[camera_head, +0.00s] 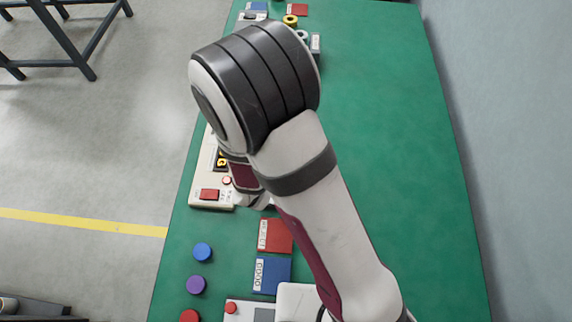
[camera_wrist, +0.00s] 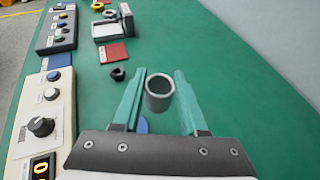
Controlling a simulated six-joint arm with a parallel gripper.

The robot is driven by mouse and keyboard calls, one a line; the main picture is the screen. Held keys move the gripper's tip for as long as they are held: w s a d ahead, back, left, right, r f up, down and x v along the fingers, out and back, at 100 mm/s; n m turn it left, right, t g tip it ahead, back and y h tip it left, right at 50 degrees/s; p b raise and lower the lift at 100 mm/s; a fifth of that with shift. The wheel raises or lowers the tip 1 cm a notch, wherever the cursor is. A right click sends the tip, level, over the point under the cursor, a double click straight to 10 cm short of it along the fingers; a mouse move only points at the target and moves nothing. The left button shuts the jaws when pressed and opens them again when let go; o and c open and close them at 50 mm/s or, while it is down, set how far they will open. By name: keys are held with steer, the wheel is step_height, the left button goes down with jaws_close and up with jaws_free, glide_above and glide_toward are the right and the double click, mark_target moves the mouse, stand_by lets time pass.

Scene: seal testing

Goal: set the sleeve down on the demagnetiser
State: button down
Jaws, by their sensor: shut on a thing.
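The grey hollow sleeve (camera_wrist: 159,96) stands between the two teal fingers of my gripper (camera_wrist: 164,78) in the wrist view, its open end facing the camera. My gripper is shut on it, above the green table. In the head view my arm hides the sleeve and the fingers. I cannot tell for sure which device is the demagnetiser. A beige box with a dark knob (camera_wrist: 41,125) and a lit display is at the left of the wrist view. A small white device with a grey plate (camera_wrist: 112,29) is farther off.
A dark button panel (camera_wrist: 58,28), a red square (camera_wrist: 113,53) and a black nut (camera_wrist: 118,73) lie ahead in the wrist view. Blue (camera_head: 203,252) and purple (camera_head: 197,284) caps lie near the left table edge. The right side of the green table (camera_head: 400,130) is clear.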

steer(key=s+a, duration=0.5)
steer(key=s, duration=0.5)
step_height(320, 180, down, 8)
steer(key=shift+s+d+r, duration=0.15)
steer(key=shift+r, duration=0.05)
steer(key=shift+c, duration=2.2)
jaws_free()
steer(key=shift+f, duration=0.1)
